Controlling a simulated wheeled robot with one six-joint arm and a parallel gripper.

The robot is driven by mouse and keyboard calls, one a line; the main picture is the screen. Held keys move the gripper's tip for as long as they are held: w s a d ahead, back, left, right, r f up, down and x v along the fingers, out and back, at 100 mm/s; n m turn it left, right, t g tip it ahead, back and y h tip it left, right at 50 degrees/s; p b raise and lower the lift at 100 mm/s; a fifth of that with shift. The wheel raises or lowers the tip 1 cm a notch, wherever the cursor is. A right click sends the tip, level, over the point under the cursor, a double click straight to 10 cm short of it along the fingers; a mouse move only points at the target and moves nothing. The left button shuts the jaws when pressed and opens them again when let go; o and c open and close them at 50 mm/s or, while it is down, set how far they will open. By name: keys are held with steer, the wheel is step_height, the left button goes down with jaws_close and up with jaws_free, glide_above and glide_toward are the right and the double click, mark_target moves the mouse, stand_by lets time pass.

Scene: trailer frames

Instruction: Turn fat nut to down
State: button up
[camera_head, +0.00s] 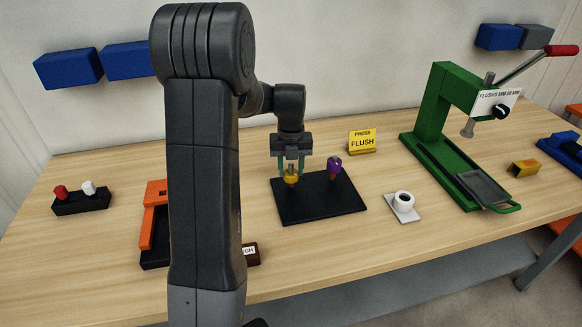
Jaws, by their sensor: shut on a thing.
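A black board (320,208) lies on the wooden table with a yellow nut-like piece (291,180) and a purple one (334,164) standing on it. I take the yellow piece to be the fat nut, but its shape is too small to be sure. My gripper (291,169) points straight down over the board's back left. Its two greenish fingers are shut on the yellow piece, one on each side, with a grey stem showing between them. The purple piece stands to the right, apart from the fingers. Any marking on the yellow piece cannot be read.
A yellow "PRESS FLUSH" sign (362,141) stands behind the board. An orange-and-black fixture (153,222) is partly hidden by my arm. A black block (81,203) stands far left.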

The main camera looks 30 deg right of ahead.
steer(key=shift+w+d+r, duration=0.1)
steer(key=shift+w+r, duration=0.05)
steer(key=shift+r, duration=0.1)
steer(key=o, duration=0.7)
steer(key=shift+o, duration=1.3)
steer(key=shift+f, duration=0.15)
step_height(320, 180, up, 14)
steer(key=shift+b, duration=0.4)
